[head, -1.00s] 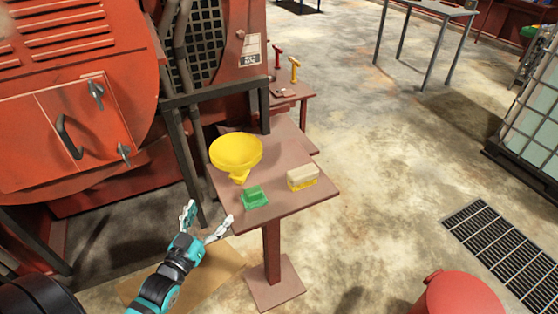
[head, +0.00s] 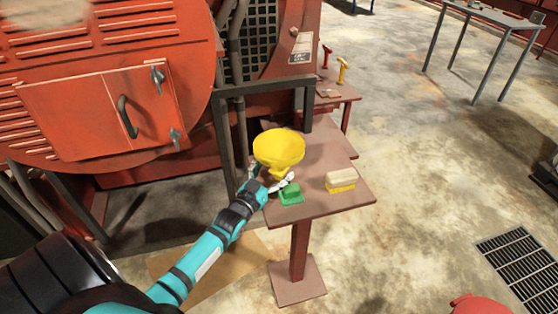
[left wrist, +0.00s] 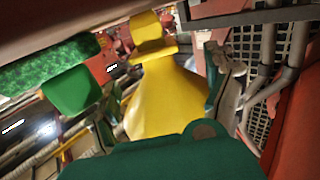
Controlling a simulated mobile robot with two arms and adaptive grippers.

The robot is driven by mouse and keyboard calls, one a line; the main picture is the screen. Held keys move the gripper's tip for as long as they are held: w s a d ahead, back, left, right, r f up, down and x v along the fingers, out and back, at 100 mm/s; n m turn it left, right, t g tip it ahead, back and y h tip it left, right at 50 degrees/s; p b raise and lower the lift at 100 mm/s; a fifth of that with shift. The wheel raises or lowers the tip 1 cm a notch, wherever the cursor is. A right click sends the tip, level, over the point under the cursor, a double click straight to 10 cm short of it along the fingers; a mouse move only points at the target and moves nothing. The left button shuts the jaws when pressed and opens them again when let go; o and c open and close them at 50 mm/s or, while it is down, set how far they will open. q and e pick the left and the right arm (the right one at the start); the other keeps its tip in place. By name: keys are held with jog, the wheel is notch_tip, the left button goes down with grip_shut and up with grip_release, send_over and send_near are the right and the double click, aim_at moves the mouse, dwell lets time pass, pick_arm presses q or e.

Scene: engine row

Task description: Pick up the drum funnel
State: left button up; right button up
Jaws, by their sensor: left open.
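The yellow drum funnel (head: 279,148) stands on the small reddish-brown table (head: 335,200), its wide mouth up. My left gripper (head: 274,179) is at the table's near left corner, close to the funnel's lower part, with its fingers spread. In the left wrist view the funnel (left wrist: 168,100) lies between the two open fingers. Whether either finger touches it I cannot tell. The funnel's bowl partly hides the gripper in the head view. My right gripper is not in view.
A green block-like item (head: 290,194) sits right beside the gripper's right finger. A tan and yellow sponge-like block (head: 341,181) lies further right. The big red machine (head: 100,110) stands close on the left.

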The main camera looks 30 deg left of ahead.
pick_arm(q)
jog(key=w, duration=0.3)
jog(key=shift+a, duration=0.1)
jog(key=shift+s, duration=0.1)
jog(key=c, duration=1.8)
